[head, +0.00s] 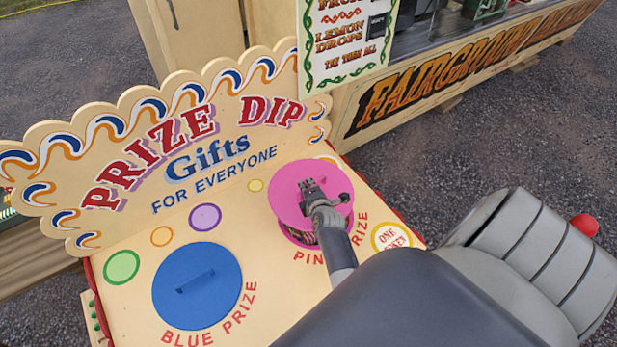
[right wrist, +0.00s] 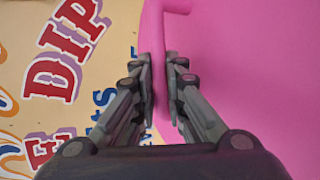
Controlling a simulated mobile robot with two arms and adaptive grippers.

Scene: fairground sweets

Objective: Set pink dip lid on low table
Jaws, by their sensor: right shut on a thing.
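The pink dip lid (head: 289,180) is a round pink disc over the pink prize spot on the Prize Dip stand. My right gripper (head: 311,192) is shut on its upright handle. In the right wrist view, the two fingers (right wrist: 159,85) pinch the handle, and the pink lid (right wrist: 250,75) fills the right side. Below the lid's near edge, part of a pink rim and a dark, mottled gap (head: 300,236) show, so the lid looks raised or shifted off the opening. I cannot make out a low table. My left gripper is not in view.
The blue lid (head: 197,301) lies flat on the cream stand top (head: 262,240), left of the pink one. A scalloped Prize Dip sign (head: 150,135) stands behind. A fairground stall (head: 430,95) is at the upper right. Bare gravel (head: 480,145) shows between stall and stand.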

